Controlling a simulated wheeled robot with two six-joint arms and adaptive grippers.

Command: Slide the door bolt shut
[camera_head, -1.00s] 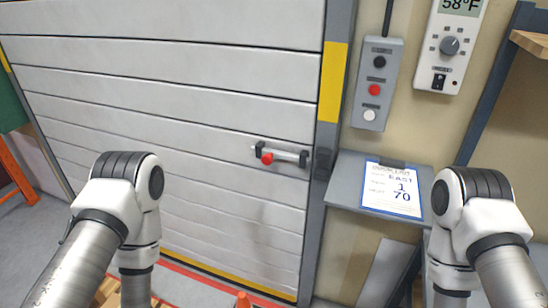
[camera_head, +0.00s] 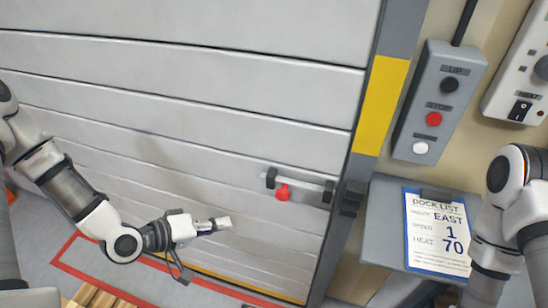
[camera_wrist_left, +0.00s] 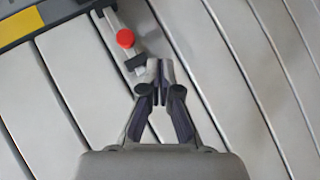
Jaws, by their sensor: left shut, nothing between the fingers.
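The bolt bar (camera_head: 308,185) is a pale rod lying across the right side of the grey door, held by dark brackets. Its red knob (camera_head: 283,192) sits near the left bracket. A dark keeper (camera_head: 347,196) is on the door frame to its right. My left gripper (camera_head: 222,224) is shut and empty, left of and below the knob, apart from it. In the left wrist view my left gripper's fingertips (camera_wrist_left: 160,68) are close together beside the dark bracket (camera_wrist_left: 135,62), and the red knob (camera_wrist_left: 125,38) shows beyond. My right gripper is out of view.
A button box (camera_head: 438,102) hangs on the wall right of the yellow-marked door frame (camera_head: 379,105). A shelf (camera_head: 383,235) below it carries the dock list (camera_head: 437,232). My right arm is at the right edge. The door face around the bolt is clear.

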